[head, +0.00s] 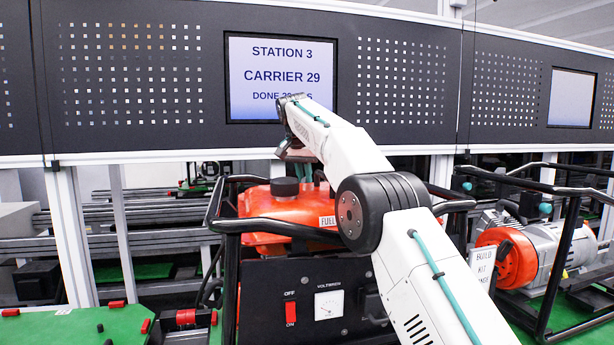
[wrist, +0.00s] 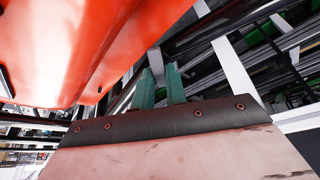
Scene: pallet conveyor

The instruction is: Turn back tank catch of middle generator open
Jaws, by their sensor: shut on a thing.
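The middle generator has an orange fuel tank (head: 262,207) with a black cap, a black control panel (head: 318,303) and a black tube frame. My arm reaches over its front, and my gripper (head: 306,178) points down behind the tank. In the wrist view the teal fingers of my gripper (wrist: 162,86) are close together beside the orange tank (wrist: 90,45). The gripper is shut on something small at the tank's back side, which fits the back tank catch.
Another generator (head: 545,255) with an orange end stands at the right in its own black frame. A green pallet (head: 60,328) lies at the left. A dark perforated panel with a screen (head: 280,75) spans above. Conveyor rails (head: 150,222) run behind.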

